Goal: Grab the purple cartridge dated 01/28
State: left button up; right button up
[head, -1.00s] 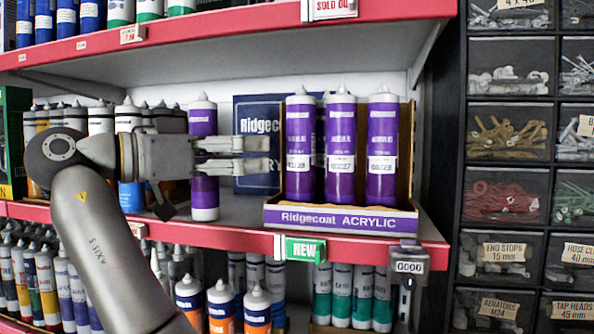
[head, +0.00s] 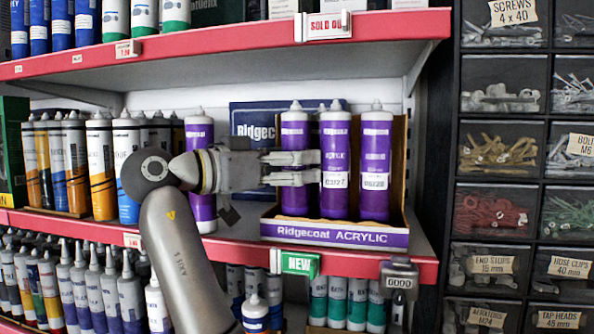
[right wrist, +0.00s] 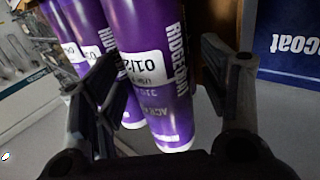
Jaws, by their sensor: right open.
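Purple cartridges stand upright in the Ridgecoat ACRYLIC tray (head: 335,236). The left one (head: 294,131) is partly hidden by my right gripper (head: 316,167). In the right wrist view that near cartridge (right wrist: 150,80) has a white label starting 01/2, its last digit not clear. The open right gripper (right wrist: 160,50) has a finger on each side of it; I cannot tell whether they touch. The middle cartridge (head: 335,140) has a label that seems to end in 27. The right cartridge's (head: 376,150) date is too small to read. My left gripper is out of view.
Another purple cartridge (head: 199,135) stands left of the tray, partly behind my arm. A blue Ridgecoat box (head: 252,117) stands behind. The red shelf edge (head: 350,267) runs in front and another shelf (head: 220,42) lies above. Drawers (head: 500,150) fill the right side.

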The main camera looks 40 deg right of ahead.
jog(key=shift+a, duration=0.2)
jog(key=c, duration=1.5)
jog(key=shift+d, duration=0.1)
jog(key=shift+d+r, duration=0.1)
jog(key=shift+d, duration=0.05)
